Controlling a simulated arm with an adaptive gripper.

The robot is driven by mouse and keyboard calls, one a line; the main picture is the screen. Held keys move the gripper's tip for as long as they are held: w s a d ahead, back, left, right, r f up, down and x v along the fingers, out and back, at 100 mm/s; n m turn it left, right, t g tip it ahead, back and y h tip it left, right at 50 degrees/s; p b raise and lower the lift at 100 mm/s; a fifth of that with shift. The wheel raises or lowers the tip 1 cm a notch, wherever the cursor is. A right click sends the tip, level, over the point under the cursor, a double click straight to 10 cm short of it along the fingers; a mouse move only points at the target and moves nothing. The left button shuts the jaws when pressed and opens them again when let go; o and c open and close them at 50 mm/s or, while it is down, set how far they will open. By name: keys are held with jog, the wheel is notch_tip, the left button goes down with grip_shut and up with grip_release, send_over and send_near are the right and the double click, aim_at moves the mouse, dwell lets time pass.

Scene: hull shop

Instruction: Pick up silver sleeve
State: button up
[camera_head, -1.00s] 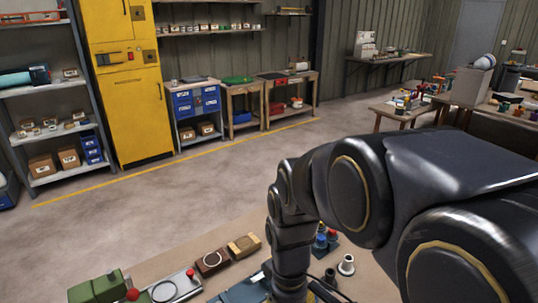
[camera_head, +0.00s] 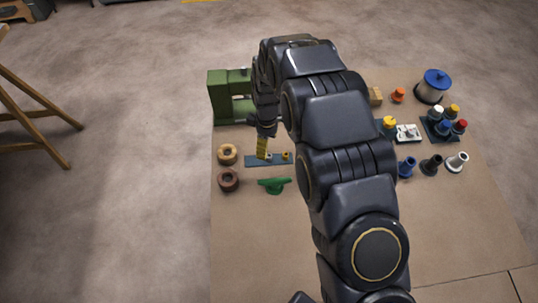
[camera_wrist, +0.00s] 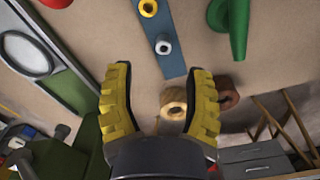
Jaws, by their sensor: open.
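A small silver sleeve (camera_wrist: 163,45) stands on a blue strip (camera_wrist: 172,66) in the wrist view, beside a yellow sleeve (camera_wrist: 148,8). In the head view the blue strip (camera_head: 255,161) lies on the bench mat and the gripper's finger hides part of it. My gripper (camera_wrist: 162,72) is open and empty, its yellow pads apart, with the silver sleeve just beyond the fingertips in the picture. It also shows in the head view (camera_head: 262,147), pointing down at the strip. I cannot tell the exact height gap.
A tan ring (camera_head: 227,154), a brown ring (camera_head: 228,180) and a green cleat (camera_head: 274,184) lie close to the strip. A green machine (camera_head: 226,98) stands behind. Flanged pieces, including a pale one (camera_head: 457,161), stand at the right. The mat's front is clear.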

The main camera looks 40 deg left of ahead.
aim_at(269, 155)
jog(key=f, duration=0.5)
jog(key=shift+s+d+f, duration=0.1)
jog(key=shift+d+f, duration=0.15)
jog(key=shift+d, duration=0.1)
grip_shut()
